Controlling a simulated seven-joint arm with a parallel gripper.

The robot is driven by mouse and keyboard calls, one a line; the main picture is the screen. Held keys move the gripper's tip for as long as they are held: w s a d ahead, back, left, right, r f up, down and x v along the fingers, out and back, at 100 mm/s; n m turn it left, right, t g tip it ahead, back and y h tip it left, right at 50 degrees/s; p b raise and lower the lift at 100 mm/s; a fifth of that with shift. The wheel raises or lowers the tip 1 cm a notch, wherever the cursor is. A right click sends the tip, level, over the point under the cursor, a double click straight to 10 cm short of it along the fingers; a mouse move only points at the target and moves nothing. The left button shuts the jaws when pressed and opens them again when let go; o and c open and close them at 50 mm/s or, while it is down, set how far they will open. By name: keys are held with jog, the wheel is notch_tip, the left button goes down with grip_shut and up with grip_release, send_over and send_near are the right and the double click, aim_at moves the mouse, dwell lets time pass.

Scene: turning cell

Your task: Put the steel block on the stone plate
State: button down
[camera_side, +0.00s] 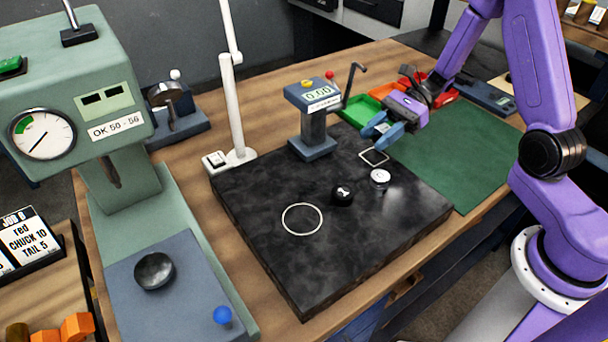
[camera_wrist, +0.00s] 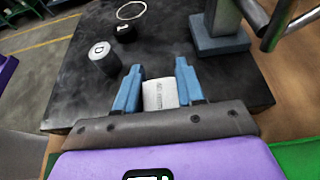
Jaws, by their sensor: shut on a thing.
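The steel block (camera_wrist: 160,95) is a pale, light-grey piece with small dark lettering, seen between my gripper's blue fingers in the wrist view. My gripper (camera_side: 381,130) is shut on it, with the fingertips (camera_wrist: 159,70) pointing toward the plate. In the side view the fingers mostly hide the block. The stone plate (camera_side: 265,180) is a dark, mottled slab; its surface also shows in the wrist view (camera_wrist: 90,100). My gripper is over its far right part, near a white square outline (camera_side: 374,157). I cannot tell whether the block touches the plate.
A silver cylinder (camera_side: 380,178), a black round piece (camera_side: 342,195) and a white ring outline (camera_side: 302,219) are on the plate. A gauge post (camera_side: 314,125) stands close left of my gripper. A green mat (camera_side: 450,160) and coloured bins (camera_side: 360,110) lie beyond. The plate's front is clear.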

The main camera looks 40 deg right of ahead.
send_over(303, 189)
jog(key=shift+f, duration=0.75)
jog(key=shift+f, duration=0.1)
jog(key=c, duration=0.7)
grip_release()
